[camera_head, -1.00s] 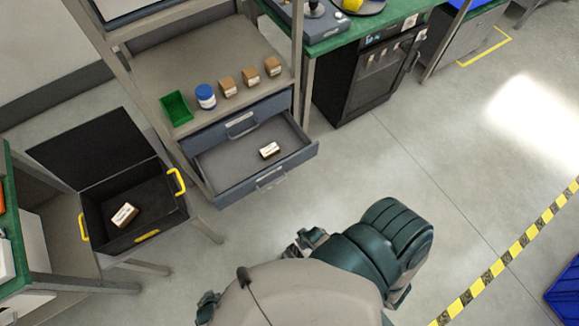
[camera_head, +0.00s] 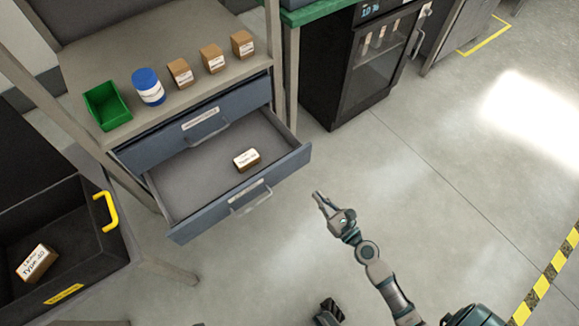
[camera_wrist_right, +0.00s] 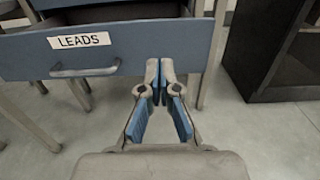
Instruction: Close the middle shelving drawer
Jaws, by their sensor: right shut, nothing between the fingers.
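A blue-grey shelving drawer (camera_head: 205,215) is pulled out below a shut drawer (camera_head: 195,125), with a small brown box (camera_head: 246,159) inside it. In the right wrist view its front (camera_wrist_right: 110,48) carries a "LEADS" label and a bar handle (camera_wrist_right: 84,70). My right gripper (camera_head: 318,197) is in front of and to the right of the drawer's right corner in the head view. It is shut and empty, with its fingertips (camera_wrist_right: 160,66) near the right end of the drawer front in the wrist view. Whether they touch it is unclear.
On the shelf above stand a green bin (camera_head: 107,104), a blue-and-white jar (camera_head: 148,86) and several brown boxes (camera_head: 212,58). A black case (camera_head: 75,232) with a yellow handle stands at left. A black cabinet (camera_head: 360,70) stands at right. The floor in front is clear.

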